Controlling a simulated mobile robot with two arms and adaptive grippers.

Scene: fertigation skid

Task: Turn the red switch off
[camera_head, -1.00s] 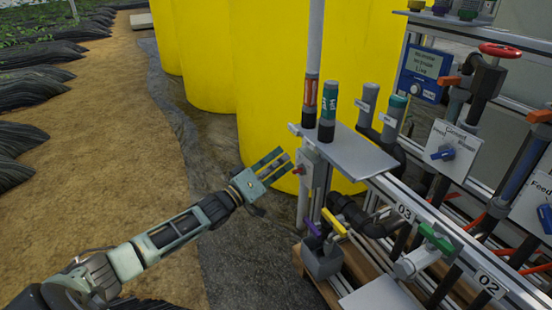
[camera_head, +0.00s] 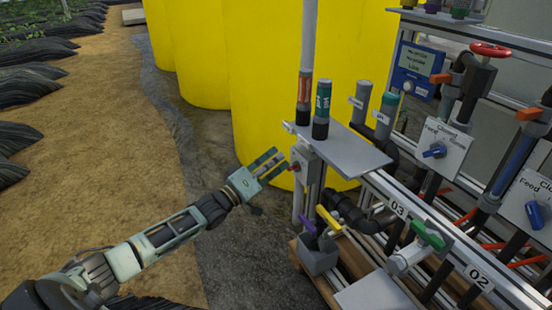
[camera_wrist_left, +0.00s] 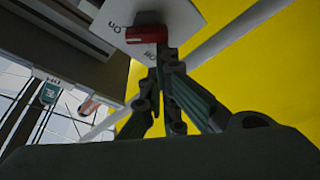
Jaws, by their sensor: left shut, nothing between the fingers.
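The red switch (camera_head: 294,167) sits on the side of a small grey switch box (camera_head: 305,160) below the skid's grey shelf. In the left wrist view the red switch (camera_wrist_left: 147,34) lies across a white plate (camera_wrist_left: 185,18) with "On" and "Off" lettering, seen upside down. The handle's left end is near "On"; the "Off" lettering is below it. My left gripper (camera_head: 279,159) is shut and empty, its tips just left of the switch. In the wrist view the left fingertips (camera_wrist_left: 167,56) meet right below the red handle; I cannot tell whether they touch it. My right gripper is out of view.
Yellow tanks (camera_head: 265,100) stand behind. The grey shelf (camera_head: 350,153) overhangs near the switch, with bottle-like cylinders (camera_head: 322,110) on it. Purple (camera_head: 307,223) and yellow (camera_head: 328,219) valve handles sit below. Open ground (camera_head: 110,130) lies to the left.

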